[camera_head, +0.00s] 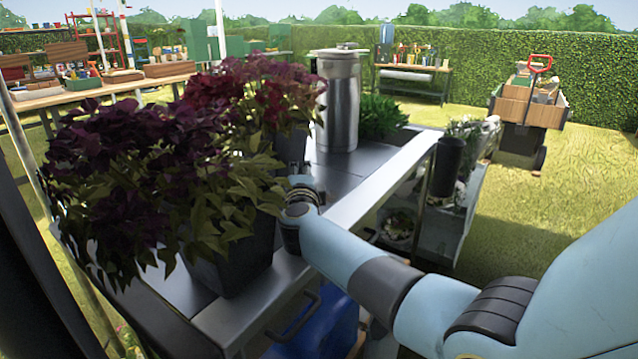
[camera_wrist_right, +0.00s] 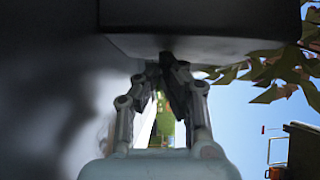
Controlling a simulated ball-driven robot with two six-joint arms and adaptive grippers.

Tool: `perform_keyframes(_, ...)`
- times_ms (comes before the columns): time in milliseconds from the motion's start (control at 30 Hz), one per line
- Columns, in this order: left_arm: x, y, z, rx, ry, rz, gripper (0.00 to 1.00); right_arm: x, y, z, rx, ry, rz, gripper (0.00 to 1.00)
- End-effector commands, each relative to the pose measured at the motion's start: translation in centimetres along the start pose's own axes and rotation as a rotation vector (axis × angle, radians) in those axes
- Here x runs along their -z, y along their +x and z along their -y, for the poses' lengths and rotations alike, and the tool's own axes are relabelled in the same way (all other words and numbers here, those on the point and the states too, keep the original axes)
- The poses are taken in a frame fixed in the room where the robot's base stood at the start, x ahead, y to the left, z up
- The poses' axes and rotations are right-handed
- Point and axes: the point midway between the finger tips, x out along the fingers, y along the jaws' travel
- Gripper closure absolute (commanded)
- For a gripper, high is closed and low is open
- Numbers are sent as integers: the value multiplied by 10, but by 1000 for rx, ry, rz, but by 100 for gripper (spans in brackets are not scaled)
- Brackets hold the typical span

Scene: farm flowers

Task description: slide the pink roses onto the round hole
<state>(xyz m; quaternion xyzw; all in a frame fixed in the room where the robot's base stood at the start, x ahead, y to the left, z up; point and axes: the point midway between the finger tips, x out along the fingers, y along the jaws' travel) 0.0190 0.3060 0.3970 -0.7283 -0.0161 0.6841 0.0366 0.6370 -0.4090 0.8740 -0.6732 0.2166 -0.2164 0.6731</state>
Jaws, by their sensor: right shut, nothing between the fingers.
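A plant with dark reddish-pink blooms (camera_head: 225,88) stands on the grey metal cart top, partly hidden by a larger dark purple plant (camera_head: 130,150) in a black square pot (camera_head: 238,262). The reddish blooms may be the pink roses; I cannot tell for certain. My right gripper (camera_head: 298,170) reaches in beside the pots, its fingers shut and empty. In the right wrist view the fingertips (camera_wrist_right: 168,65) are close to a dark pot (camera_wrist_right: 195,45), perhaps touching it. I cannot make out the round hole. My left gripper is not in view.
A steel canister (camera_head: 339,100) and a green leafy plant (camera_head: 379,117) stand farther back on the cart top (camera_head: 362,192). A cart handle (camera_head: 295,316) is at the front. A strip of cart top between canister and gripper is clear.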

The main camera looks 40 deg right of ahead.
Motion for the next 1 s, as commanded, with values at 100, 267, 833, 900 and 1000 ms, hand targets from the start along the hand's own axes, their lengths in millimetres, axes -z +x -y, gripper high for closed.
perform_keyframes(100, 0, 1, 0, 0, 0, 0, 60, -2, 2, 0, -1, 0, 0, 100)
perform_keyframes(267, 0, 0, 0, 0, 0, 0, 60, -2, 2, 0, 0, 0, 0, 100)
perform_keyframes(833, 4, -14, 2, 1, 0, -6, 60, 45, -45, 1, 0, -3, -1, 100)
perform_keyframes(900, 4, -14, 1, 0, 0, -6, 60, 56, -56, 0, 0, -2, -1, 100)
perform_keyframes(1000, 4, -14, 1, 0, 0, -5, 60, 72, -71, -1, 0, -2, -1, 100)
